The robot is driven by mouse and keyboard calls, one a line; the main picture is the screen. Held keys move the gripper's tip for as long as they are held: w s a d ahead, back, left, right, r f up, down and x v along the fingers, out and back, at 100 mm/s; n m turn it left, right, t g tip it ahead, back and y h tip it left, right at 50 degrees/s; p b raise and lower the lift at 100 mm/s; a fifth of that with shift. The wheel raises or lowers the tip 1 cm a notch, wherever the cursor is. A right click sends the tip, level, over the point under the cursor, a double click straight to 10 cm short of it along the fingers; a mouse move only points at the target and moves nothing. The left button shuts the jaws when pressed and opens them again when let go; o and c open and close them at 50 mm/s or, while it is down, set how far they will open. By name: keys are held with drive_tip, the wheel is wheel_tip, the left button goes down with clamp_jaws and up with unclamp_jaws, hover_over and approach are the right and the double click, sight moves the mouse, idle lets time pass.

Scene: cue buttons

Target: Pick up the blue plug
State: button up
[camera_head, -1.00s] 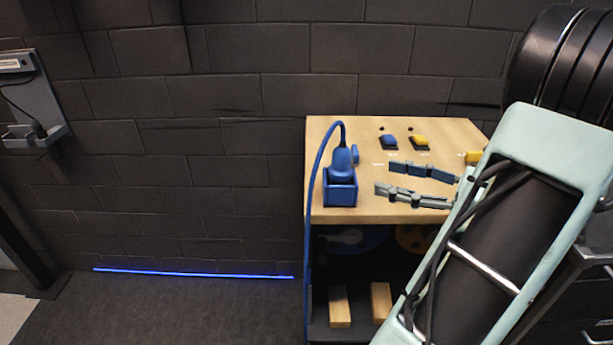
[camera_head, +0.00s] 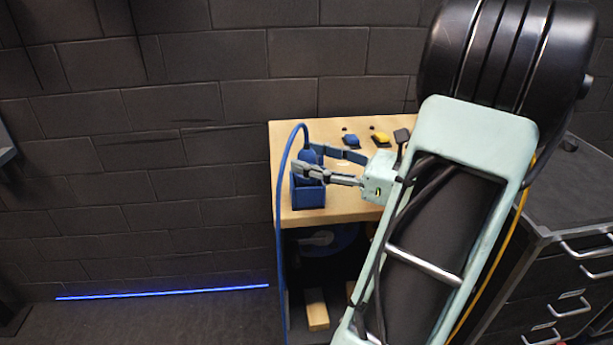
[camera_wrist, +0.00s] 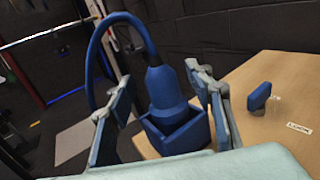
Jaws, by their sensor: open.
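The blue plug (camera_wrist: 165,88) stands upright in a blue open-topped holder (camera_wrist: 184,138), with its cable arching up and over to the left in the wrist view. In the head view the holder (camera_head: 308,196) sits at the left part of the wooden table top, and the plug is partly hidden behind a finger. My gripper (camera_wrist: 160,90) is open, with one finger on each side of the plug in the wrist view. I cannot tell whether either finger touches it. The gripper also shows in the head view (camera_head: 308,162), reaching in from the right.
A blue button (camera_head: 351,141) and a yellow button (camera_head: 380,138) sit on the table (camera_head: 345,212) behind my gripper. A small blue piece (camera_wrist: 259,97) stands right of the holder. The blue cable (camera_head: 279,200) hangs down the table's left side. A dark drawer cabinet (camera_head: 570,270) stands at right.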

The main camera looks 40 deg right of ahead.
drive_tip(key=shift+x, duration=0.85)
drive_tip(key=shift+c, duration=0.4)
clamp_jaws()
